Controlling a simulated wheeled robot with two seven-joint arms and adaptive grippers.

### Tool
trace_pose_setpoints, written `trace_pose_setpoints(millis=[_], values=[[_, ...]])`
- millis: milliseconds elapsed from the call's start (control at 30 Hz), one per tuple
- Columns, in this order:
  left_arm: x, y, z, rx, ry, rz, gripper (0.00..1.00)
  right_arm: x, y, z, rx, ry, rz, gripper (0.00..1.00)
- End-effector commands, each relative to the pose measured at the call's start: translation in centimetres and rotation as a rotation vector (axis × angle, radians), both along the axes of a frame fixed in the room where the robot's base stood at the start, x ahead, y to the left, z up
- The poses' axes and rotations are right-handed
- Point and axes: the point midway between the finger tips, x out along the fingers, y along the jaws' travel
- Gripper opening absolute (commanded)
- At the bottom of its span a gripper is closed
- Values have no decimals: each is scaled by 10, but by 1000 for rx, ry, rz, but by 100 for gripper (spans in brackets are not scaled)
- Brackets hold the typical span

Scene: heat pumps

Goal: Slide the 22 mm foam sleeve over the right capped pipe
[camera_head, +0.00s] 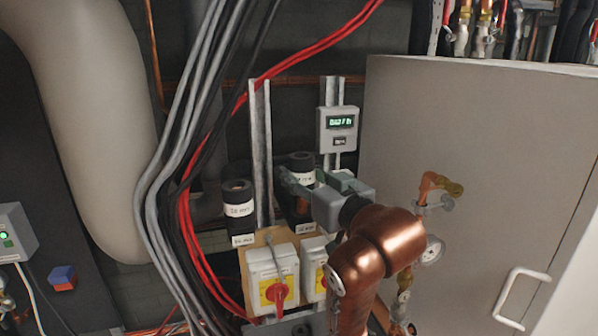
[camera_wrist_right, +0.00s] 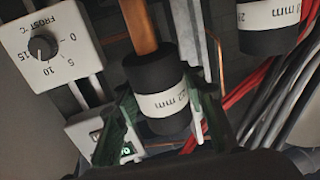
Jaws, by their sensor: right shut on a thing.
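The 22 mm foam sleeve (camera_wrist_right: 158,92) is a black cylinder with a white "22 mm" band. It sits between the green fingers of my right gripper (camera_wrist_right: 155,128), which is shut on it. In the head view the sleeve (camera_head: 301,160) is upright behind the gripper (camera_head: 305,185), partly hidden by it. A copper pipe (camera_wrist_right: 139,25) meets the sleeve's upper end in the wrist view; I cannot tell whether it is inside the sleeve. Another black sleeve (camera_head: 237,188) with a white band stands to the left; it also shows in the wrist view (camera_wrist_right: 265,38). My left gripper is not in view.
Grey, black and red cables (camera_head: 180,170) hang left of the sleeves. A display box (camera_head: 338,128) is close behind my gripper. Yellow-red switches (camera_head: 272,275) sit below. A large grey cabinet (camera_head: 470,160) and a gauge with copper fittings (camera_head: 432,248) are on the right.

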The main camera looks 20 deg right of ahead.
Motion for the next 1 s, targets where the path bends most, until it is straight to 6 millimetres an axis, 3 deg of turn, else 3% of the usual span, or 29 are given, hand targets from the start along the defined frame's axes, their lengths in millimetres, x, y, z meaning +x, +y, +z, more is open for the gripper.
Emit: trace_pose_setpoints(millis=[233, 367, 567, 833, 1000], values=[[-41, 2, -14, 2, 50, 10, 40, 2, 0, -17, 0, 1, 1, 20], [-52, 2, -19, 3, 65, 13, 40, 2, 0, -24, 1, 0, 1, 20], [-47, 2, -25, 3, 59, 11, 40, 2, 0, -35, 1, 0, 1, 20], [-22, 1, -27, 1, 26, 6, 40, 1, 1, -42, 0, -2, 1, 20], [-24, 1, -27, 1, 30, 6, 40, 1, 0, -43, 0, -2, 1, 20]])
